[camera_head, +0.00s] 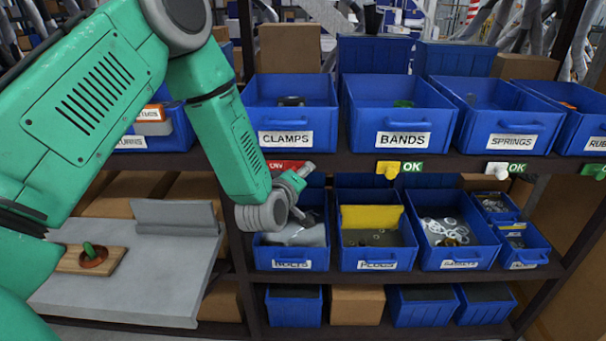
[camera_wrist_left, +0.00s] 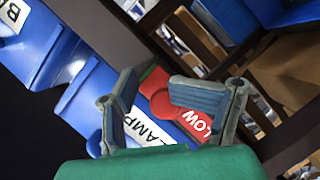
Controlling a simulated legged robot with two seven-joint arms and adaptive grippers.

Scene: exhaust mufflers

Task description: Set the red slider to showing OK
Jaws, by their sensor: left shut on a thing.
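The red slider (camera_wrist_left: 162,103) sits on the shelf edge below the CLAMPS bin (camera_head: 286,138). Its sign (camera_head: 284,166) shows red with LOW in the head view, and LOW also reads in the wrist view. A small strip of green shows beside the red knob in the wrist view. My left gripper (camera_head: 298,184) is at the slider, with its fingers on either side of the red knob, shut on it. My right gripper is not in view.
A yellow slider (camera_head: 388,171) and a white slider (camera_head: 497,171), both beside OK, sit along the same shelf edge. Blue bins stand above and below it. A grey bench (camera_head: 170,285) with a wooden block (camera_head: 72,260) is at left.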

